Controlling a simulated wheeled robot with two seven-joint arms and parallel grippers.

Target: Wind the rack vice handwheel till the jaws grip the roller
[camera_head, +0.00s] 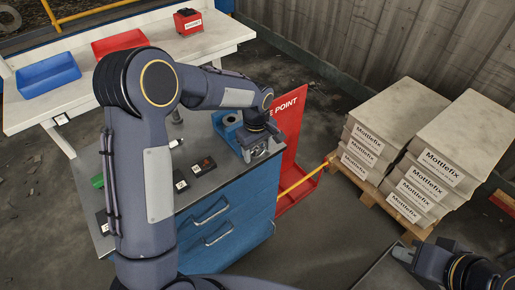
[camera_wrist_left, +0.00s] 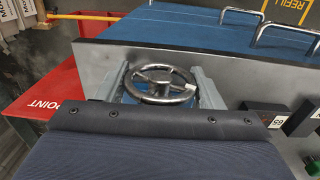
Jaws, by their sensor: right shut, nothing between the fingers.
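The blue vice (camera_head: 228,124) sits at the far right corner of the grey cabinet top, partly behind my left arm. A round grey part shows at its top; I cannot tell whether that is the roller or whether the jaws touch it. The metal handwheel (camera_wrist_left: 160,84), with spokes and a small pale mark on its rim, shows in the left wrist view between two grey side pieces. My right gripper (camera_head: 403,254) is shut and empty at lower right.
The blue drawer cabinet (camera_head: 225,225) has metal handles on its front. Small dark boxes (camera_head: 181,180) lie on its top. A red panel (camera_head: 288,130) and a yellow bar (camera_head: 305,178) stand at its right. Stacked Mottlefix bags (camera_head: 440,165) sit on a pallet farther right.

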